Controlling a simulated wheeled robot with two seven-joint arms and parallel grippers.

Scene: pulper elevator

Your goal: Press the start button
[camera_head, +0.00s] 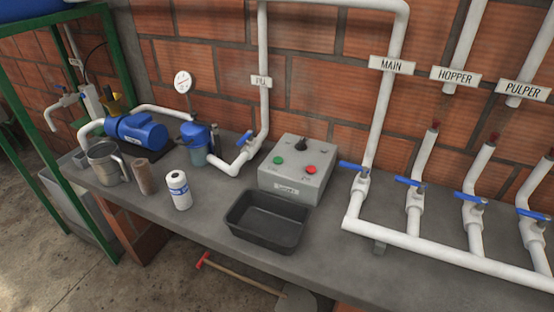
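The grey control box (294,172) sits on the concrete counter against the brick wall. Its sloped top carries a green button (278,160) on the left, a red button (310,169) on the right and a black knob (301,144) between and behind them. Small labels lie below the buttons, too small to read. The task's start button is not legibly marked. Neither of my grippers is in the head view.
A black tray (268,238) stands in front of the box. A white bottle (179,190), a brown cylinder (144,177) and a metal jug (103,163) stand to the left, near a blue pump (137,132). White pipes with blue-handled valves (410,182) run along the right.

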